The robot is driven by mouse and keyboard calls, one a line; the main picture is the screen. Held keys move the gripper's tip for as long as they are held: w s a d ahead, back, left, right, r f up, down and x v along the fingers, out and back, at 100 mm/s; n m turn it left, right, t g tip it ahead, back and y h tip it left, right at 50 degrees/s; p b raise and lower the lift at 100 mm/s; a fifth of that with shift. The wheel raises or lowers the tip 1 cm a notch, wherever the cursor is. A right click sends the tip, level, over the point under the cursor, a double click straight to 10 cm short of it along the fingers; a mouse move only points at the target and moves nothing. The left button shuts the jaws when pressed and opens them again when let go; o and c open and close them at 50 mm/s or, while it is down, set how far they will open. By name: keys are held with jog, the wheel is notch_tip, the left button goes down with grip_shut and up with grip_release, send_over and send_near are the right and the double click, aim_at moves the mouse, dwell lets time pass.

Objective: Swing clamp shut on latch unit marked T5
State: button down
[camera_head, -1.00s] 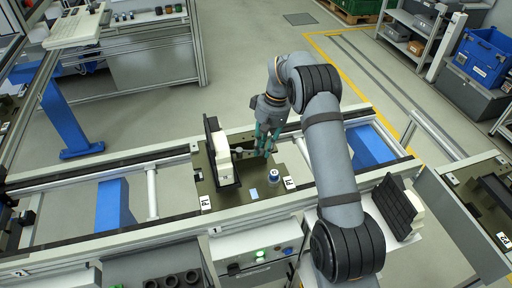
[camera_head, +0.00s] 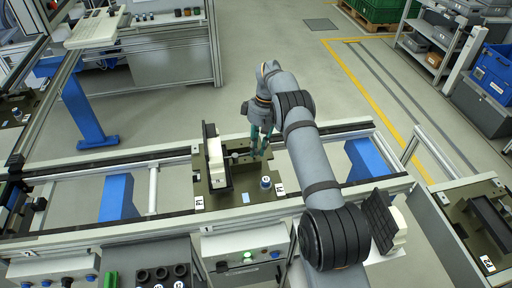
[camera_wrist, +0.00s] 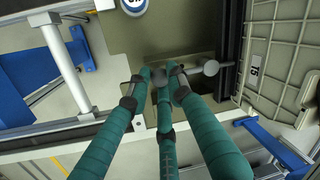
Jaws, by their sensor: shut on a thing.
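The latch unit is a cream block (camera_head: 215,165) against a black upright plate on the pallet (camera_head: 237,203). In the wrist view its ribbed cream face (camera_wrist: 285,50) is at the right, with a small turned label (camera_wrist: 253,76) that may read T5. A grey clamp rod with a round end (camera_wrist: 211,68) runs from near the black plate into my fingers. My gripper (camera_head: 260,152) is to the right of the block; in the wrist view its teal fingers (camera_wrist: 163,82) are shut on the clamp's grey end, mostly hidden between the fingertips.
The conveyor rails (camera_head: 95,170) run left and right. A second black-and-cream unit (camera_head: 384,222) stands to the right of my arm.

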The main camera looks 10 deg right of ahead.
jog(key=c, duration=1.6)
grip_release()
jog(key=shift+o, duration=0.2)
notch_tip(320, 180, up, 10)
jog(key=shift+f, duration=0.15)
notch_tip(320, 180, down, 10)
jog(key=shift+r, duration=0.1)
jog(key=shift+s, duration=0.1)
